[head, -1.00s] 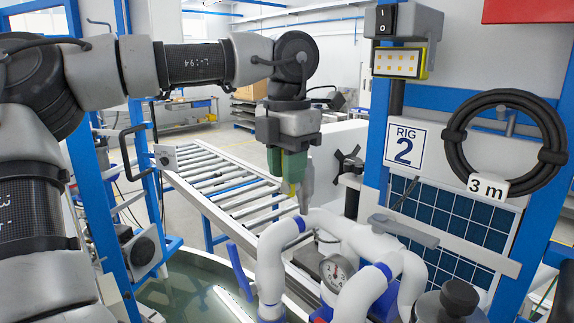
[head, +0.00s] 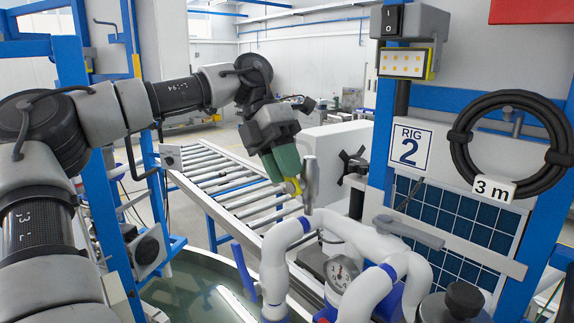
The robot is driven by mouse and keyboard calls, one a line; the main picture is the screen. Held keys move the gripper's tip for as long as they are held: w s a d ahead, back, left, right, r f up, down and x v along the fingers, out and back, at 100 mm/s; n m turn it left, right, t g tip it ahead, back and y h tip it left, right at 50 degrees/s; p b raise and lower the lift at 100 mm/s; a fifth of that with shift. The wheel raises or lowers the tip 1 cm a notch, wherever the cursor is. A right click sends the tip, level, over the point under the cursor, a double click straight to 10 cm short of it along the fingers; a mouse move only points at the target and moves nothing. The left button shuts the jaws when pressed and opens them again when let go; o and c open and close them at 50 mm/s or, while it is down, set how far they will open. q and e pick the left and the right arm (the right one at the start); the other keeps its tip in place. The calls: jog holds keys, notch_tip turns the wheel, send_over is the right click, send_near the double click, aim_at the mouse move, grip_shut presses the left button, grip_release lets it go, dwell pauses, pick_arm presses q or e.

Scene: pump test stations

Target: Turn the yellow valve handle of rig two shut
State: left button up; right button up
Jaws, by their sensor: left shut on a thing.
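My left gripper (head: 288,170), with green fingers, is tilted down to the right above the white pipes. A grey upright metal part (head: 310,182) stands just right of the fingertips, above the white pipe (head: 340,228). The rig two sign (head: 409,149) hangs on the blue frame to the right. My right gripper is not in view.
A water tank (head: 190,290) lies below left. A roller conveyor (head: 225,181) runs behind. A coiled black hose (head: 508,145) hangs at right.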

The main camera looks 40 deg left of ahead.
aim_at(286, 184)
pick_arm(q)
jog(key=h, duration=0.2)
jog(key=a+h, duration=0.1)
jog(key=shift+f+h, duration=0.4)
jog(key=h, duration=0.1)
jog(key=f+h, duration=0.1)
jog(key=shift+w+a+g+h, duration=0.1)
jog(key=shift+a+g+h, duration=0.1)
jog(key=shift+g+h, duration=0.15)
jog(key=shift+a+f+h+b, duration=0.1)
jog(key=shift+f+h+b, duration=0.3)
jog(key=shift+h+b, duration=0.65)
jog(key=shift+f+h+b, duration=0.25)
jog(key=shift+h+b, duration=0.35)
jog(key=shift+h, duration=0.6)
jog(key=o, duration=0.9)
